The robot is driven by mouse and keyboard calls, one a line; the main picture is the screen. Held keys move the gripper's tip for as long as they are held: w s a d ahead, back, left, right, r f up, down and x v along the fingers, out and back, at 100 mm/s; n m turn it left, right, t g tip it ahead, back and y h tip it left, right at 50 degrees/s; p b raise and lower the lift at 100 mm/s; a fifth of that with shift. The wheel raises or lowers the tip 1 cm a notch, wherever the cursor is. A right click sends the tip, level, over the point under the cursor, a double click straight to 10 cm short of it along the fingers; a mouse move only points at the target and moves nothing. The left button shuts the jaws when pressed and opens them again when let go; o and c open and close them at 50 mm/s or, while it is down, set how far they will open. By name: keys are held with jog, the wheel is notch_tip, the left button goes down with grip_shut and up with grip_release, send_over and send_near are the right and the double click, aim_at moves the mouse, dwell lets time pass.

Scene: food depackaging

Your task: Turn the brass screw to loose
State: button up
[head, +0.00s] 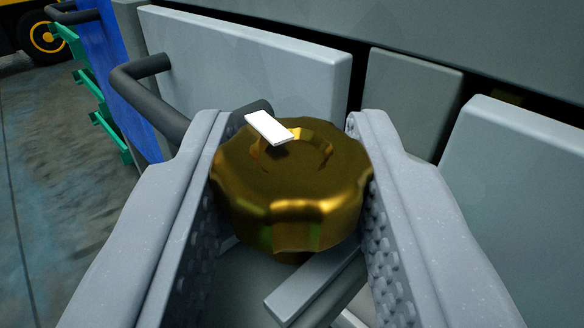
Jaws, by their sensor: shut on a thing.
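The brass screw (290,195) is a large, round, gold-coloured knob with a scalloped rim, in the middle of the head view. A small white rectangular marker (268,128) shows over the raised centre of its top. My gripper (288,135) is shut on the knob, with one grey, studded finger at its left side and one at its right. The knob's underside and whatever it is seated in are mostly hidden.
Light grey panels (255,60) stand close behind the knob, one with a dark bar handle (145,95). A grey bar (315,280) lies below the knob. A blue panel (115,75) with green brackets (95,90) stands at left, beside open floor (50,200).

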jog(key=o, duration=0.9)
jog(key=shift+s, duration=0.1)
jog(key=s+p, duration=0.1)
jog(key=s, duration=0.3)
jog(key=s+p, duration=0.1)
jog(key=s, duration=0.4)
jog(key=s+a, duration=0.1)
jog(key=s, duration=0.3)
jog(key=shift+s+p, duration=0.3)
jog(key=shift+p, duration=0.1)
jog(key=shift+a+f, duration=0.1)
